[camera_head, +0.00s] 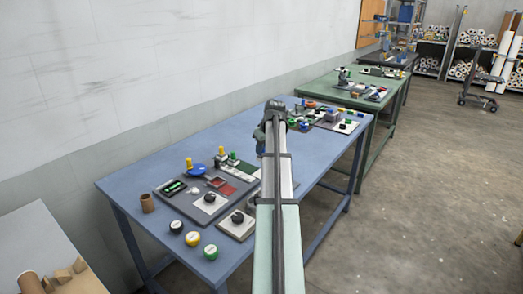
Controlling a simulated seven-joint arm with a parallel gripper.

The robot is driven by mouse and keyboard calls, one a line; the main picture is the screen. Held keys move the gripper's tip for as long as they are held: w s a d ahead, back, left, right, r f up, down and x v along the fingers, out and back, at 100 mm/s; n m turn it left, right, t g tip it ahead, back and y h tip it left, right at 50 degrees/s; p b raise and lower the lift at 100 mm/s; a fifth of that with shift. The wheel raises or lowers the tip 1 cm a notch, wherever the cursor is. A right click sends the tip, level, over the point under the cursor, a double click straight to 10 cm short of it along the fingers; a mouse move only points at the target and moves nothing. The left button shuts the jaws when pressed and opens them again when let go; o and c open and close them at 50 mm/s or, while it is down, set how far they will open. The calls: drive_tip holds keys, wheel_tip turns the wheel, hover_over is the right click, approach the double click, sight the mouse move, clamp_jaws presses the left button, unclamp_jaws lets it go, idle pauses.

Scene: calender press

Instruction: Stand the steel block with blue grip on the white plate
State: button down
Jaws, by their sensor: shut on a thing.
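My arm reaches from the bottom of the head view over the blue table. My gripper (261,149) shows only as a small dark part at the left of the arm's far end. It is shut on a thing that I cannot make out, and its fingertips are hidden. I cannot pick out the steel block with blue grip for certain. Small blue parts (303,124) show among items just right of the arm's far end. A white plate (201,208) with a black round piece on it lies left of the arm. Another pale plate (233,233) with a black piece lies nearer.
A blue round piece (197,170) and yellow-topped pieces stand farther back. A green table (335,85) stands beyond.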

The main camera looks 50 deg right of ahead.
drive_tip(key=shift+f, duration=0.2)
drive_tip(key=shift+f, duration=1.8)
drive_tip(key=shift+f, duration=0.25)
drive_tip(key=shift+f, duration=0.4)
drive_tip(key=shift+f, duration=0.75)
idle(1.2)
drive_tip(key=c, duration=0.9)
unclamp_jaws()
drive_tip(key=shift+o, duration=0.3)
